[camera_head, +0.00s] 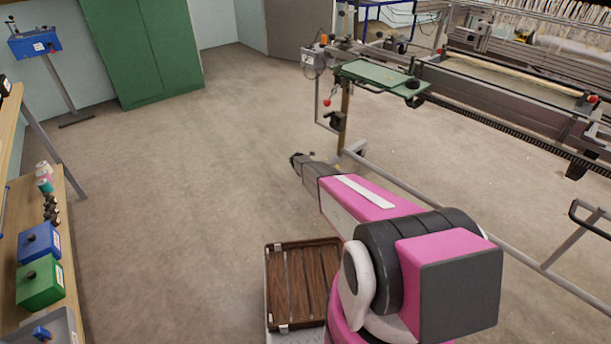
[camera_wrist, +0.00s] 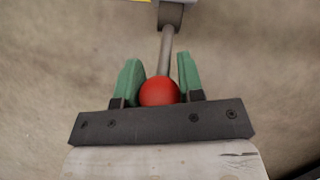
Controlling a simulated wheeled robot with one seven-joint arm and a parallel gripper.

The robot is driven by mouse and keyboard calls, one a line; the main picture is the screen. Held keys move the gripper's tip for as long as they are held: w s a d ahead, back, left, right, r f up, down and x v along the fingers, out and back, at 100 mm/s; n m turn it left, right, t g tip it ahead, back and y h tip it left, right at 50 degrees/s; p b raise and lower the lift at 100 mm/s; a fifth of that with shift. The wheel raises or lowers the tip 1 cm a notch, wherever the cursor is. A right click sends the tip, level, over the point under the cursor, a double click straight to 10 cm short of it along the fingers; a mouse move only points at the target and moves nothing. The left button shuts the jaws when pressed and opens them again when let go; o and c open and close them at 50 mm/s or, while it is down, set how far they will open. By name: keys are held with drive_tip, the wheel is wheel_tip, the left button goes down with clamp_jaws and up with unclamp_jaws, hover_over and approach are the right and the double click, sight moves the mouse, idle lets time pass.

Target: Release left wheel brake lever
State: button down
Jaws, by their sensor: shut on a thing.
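The brake lever (camera_wrist: 167,50) shows in the wrist view as a grey rod ending in a round red knob (camera_wrist: 160,91). The rod runs up to a dark collar at the top of the picture. My gripper (camera_wrist: 158,64) has its two green fingers on either side of the knob and is shut on it. In the head view the dark end of my arm is low over the floor, left of the loom frame's foot. The fingertips and the held lever cannot be made out there.
The loom (camera_head: 500,75) stands at the upper right, with a green shelf (camera_head: 375,74) on its near end. A grey rail (camera_head: 420,192) runs low beside my arm. A bench with boxes (camera_head: 40,282) is at the left.

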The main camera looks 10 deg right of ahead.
drive_tip(key=shift+r, duration=0.1)
idle(0.4)
drive_tip(key=c, duration=0.8)
unclamp_jaws()
drive_tip(key=shift+o, duration=0.2)
drive_tip(key=v, duration=1)
drive_tip(key=shift+r, duration=0.4)
drive_tip(key=s+d+r+m+g+y, duration=0.1)
drive_tip(key=s+r+m, duration=0.8)
drive_tip(key=s, duration=0.7)
drive_tip(key=s+d+r+m+g+y, duration=0.1)
drive_tip(key=s+d+r+m+g, duration=0.1)
drive_tip(key=s+r+m, duration=0.7)
drive_tip(key=s+d+r+m+g+y, duration=0.1)
drive_tip(key=s+r+m, duration=0.9)
drive_tip(key=s, duration=1.3)
wheel_tip(320, 180, up, 2)
drive_tip(key=shift+d+r+y, duration=0.2)
drive_tip(key=shift+r+y, duration=0.05)
drive_tip(key=shift+y, duration=0.15)
